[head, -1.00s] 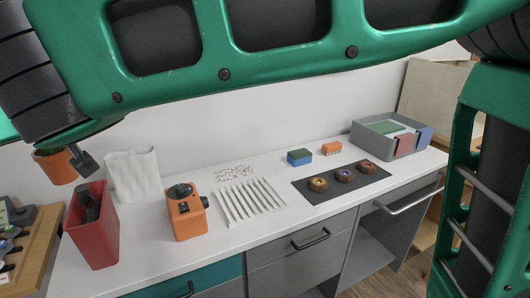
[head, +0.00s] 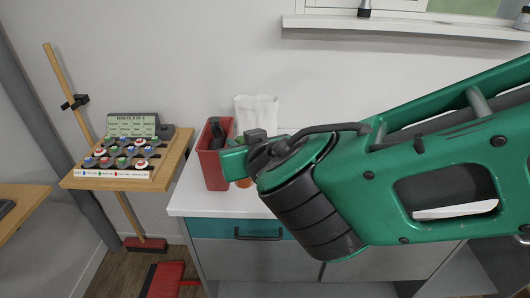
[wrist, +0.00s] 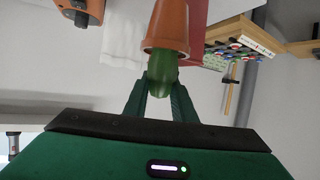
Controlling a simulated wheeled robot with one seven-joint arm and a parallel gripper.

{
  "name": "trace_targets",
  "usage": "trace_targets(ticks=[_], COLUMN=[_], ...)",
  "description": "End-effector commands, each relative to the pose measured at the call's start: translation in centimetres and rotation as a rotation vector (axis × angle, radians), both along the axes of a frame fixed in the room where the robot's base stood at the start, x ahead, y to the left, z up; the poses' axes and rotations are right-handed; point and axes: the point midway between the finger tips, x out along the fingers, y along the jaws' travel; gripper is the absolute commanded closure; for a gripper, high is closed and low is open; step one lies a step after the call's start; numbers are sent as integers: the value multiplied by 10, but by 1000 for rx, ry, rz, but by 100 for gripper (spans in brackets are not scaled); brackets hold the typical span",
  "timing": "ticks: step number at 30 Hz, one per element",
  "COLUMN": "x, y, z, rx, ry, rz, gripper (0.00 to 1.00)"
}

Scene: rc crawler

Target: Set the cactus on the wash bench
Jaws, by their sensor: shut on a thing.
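The cactus is a green stem (wrist: 162,72) in a terracotta pot (wrist: 168,28), seen in the wrist view. My gripper (wrist: 161,88) is shut on the green stem, with one finger on each side; the pot is beyond the fingertips. In the head view my arm hides most of the gripper and the cactus. A white-topped bench (head: 193,200) with grey and teal drawer fronts stands below the arm. No marking shows whether it is the wash bench.
A wooden shelf (head: 172,160) to the left carries a tray of coloured caps. A broom (head: 120,205) leans there, with a red dustpan (head: 162,280) on the floor. An orange device (wrist: 82,10) shows in the wrist view.

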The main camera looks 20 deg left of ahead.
Motion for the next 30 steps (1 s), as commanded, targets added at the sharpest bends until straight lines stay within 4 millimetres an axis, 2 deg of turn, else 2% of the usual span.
trace_targets(ticks=[1,6,12,20,27,30], x=[13,46,78,88,88,88], y=[-1,0,1,2,2,2], z=[-7,-27,-46,-57,-88,-92], rx=[-1,-1,0,0,-2,0], ry=[1,0,0,-1,0,-1], rz=[-5,-6,-4,-1,-1,-1], gripper=[100,100,100,100,100,100])
